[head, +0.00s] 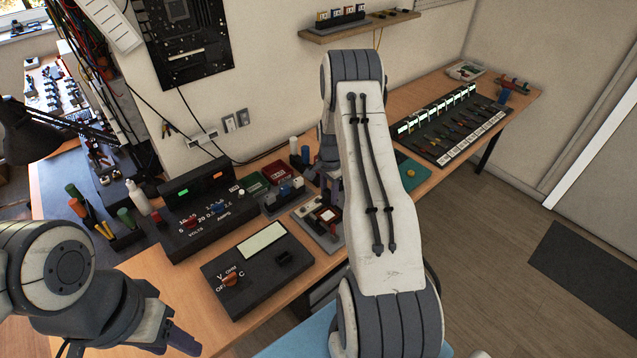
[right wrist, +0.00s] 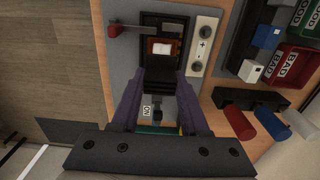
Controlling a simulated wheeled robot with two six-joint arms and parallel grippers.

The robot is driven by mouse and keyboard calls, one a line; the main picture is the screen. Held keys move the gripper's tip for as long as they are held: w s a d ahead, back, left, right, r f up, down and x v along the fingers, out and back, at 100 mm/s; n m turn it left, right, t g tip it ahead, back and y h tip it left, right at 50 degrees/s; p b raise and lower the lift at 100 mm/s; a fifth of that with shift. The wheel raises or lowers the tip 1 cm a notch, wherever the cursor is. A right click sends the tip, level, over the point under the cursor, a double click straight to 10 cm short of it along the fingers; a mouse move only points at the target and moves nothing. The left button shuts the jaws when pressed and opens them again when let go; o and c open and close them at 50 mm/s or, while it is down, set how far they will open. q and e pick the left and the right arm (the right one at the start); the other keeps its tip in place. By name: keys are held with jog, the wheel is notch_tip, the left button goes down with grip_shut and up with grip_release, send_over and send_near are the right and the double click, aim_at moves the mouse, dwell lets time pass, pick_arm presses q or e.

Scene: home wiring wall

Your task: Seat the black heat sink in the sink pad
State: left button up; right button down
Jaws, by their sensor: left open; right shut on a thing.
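The black heat sink (right wrist: 158,82) is a dark block between the fingers of my right gripper (right wrist: 160,88) in the right wrist view. That gripper is shut on it. Just beyond the block is a black-framed fixture (right wrist: 178,22) with a small red and white square (right wrist: 161,47), which may be the sink pad. I cannot tell whether the block touches it. In the head view the fixture (head: 327,216) sits on the bench beside my right arm, which hides part of it and most of the right gripper. My left gripper (head: 176,342) is open and empty at the lower left.
A black meter box (head: 259,268) and a power supply (head: 205,212) stand left of the fixture. Red and green bins (right wrist: 298,68) and colored cylinders (right wrist: 270,122) are close by. A board with tools (head: 455,125) lies farther right. Open floor is right of the bench.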

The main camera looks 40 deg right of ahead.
aim_at(328, 192)
jog(key=shift+w, duration=0.15)
jog(key=shift+f, duration=0.1)
jog(key=shift+f+b, duration=2.15)
jog(key=shift+f, duration=0.65)
jog(key=shift+f+b, duration=0.75)
jog(key=shift+f, duration=0.05)
jog(key=shift+c, duration=1.7)
grip_release()
notch_tip(328, 192, up, 11)
jog(key=shift+f+b, duration=0.2)
jog(key=shift+b, duration=0.7)
